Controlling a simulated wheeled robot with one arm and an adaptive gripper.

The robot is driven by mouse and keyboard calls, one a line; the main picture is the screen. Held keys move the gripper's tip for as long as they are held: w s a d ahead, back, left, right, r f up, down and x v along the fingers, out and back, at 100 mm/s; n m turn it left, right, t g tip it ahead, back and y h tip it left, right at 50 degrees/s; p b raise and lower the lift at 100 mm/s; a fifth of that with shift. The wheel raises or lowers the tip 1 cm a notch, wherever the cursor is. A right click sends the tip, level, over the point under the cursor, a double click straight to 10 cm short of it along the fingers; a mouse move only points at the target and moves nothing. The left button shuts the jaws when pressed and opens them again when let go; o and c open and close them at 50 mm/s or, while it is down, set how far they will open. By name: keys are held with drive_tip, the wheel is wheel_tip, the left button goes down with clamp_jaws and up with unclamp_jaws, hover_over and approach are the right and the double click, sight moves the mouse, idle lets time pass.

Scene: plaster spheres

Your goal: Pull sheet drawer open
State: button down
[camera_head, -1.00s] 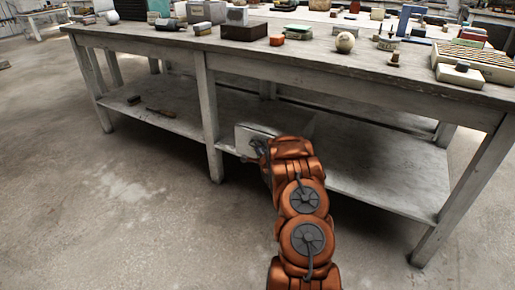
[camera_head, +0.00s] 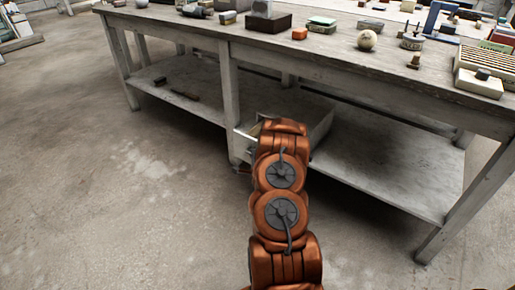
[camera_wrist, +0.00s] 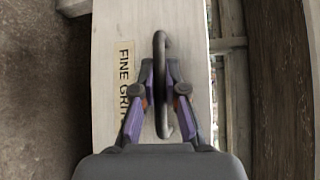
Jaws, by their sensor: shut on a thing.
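The sheet drawer (camera_head: 321,133) is a pale box at the lower shelf of the workbench. It stands partly open, with its side walls and part of its inside showing. In the wrist view its pale front (camera_wrist: 115,30) carries a "FINE GRIT" label (camera_wrist: 126,70). A dark bar handle (camera_wrist: 160,42) is mounted on that front. My gripper (camera_wrist: 160,76) has its purple-sided fingers closed on the middle of the handle. In the head view my orange arm hides the gripper, the handle and much of the drawer front.
A bench leg (camera_head: 229,95) stands just left of the drawer. The lower shelf (camera_head: 390,175) is bare to the right. The concrete floor (camera_head: 130,210) in front is clear.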

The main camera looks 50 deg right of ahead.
drive_tip(key=shift+s+a, duration=0.2)
drive_tip(key=shift+a, duration=1.2)
drive_tip(key=c, duration=1.2)
unclamp_jaws()
drive_tip(key=shift+s+a, duration=0.1)
drive_tip(key=v, duration=0.7)
drive_tip(key=shift+a+r, duration=0.1)
